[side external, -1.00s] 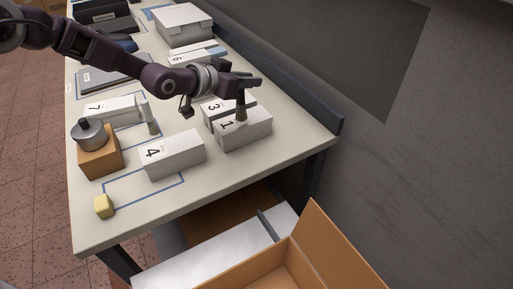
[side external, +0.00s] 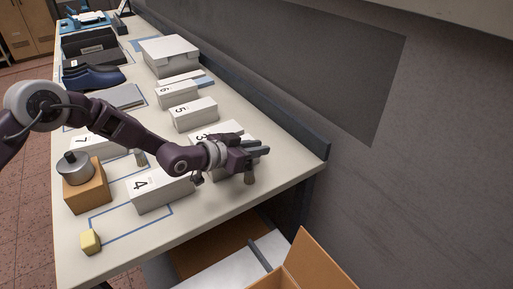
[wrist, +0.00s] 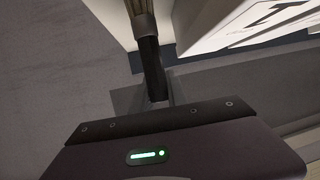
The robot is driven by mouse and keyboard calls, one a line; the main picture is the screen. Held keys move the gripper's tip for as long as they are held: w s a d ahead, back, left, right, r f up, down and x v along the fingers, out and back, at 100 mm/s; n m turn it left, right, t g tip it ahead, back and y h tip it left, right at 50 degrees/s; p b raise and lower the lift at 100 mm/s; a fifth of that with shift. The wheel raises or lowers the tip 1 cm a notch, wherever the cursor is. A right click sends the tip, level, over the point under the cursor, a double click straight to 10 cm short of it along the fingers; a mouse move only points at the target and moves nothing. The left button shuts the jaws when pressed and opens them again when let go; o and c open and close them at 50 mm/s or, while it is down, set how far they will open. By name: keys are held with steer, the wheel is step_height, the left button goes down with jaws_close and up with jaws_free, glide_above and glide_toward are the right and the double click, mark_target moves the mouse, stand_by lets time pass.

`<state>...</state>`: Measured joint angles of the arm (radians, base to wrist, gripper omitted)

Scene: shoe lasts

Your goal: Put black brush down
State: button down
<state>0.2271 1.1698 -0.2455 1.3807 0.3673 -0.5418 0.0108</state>
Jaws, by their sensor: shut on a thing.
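My gripper (side external: 258,150) is shut on the black brush (side external: 249,174) near the right front edge of the table. The brush hangs bristles down, just in front of the white box marked 1 (side external: 226,175), which my gripper partly hides. I cannot tell whether the bristles touch the tabletop. In the wrist view the brush's dark handle (wrist: 150,72) sits between the fingers, with a metal band and pale bristles at the top of the picture.
White numbered boxes stand close by: box 3 (side external: 200,137), box 4 (side external: 160,192) and box 5 (side external: 193,114). Another brush (side external: 141,158) stands behind box 4. A metal pot (side external: 75,168) sits on a brown block. A yellow block (side external: 90,241) lies at the front left. An open carton (side external: 310,265) is below.

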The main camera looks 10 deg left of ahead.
steer(key=shift+f, duration=0.15)
steer(key=c, duration=1.3)
jaws_free()
steer(key=v, duration=1.2)
steer(key=shift+r, duration=0.2)
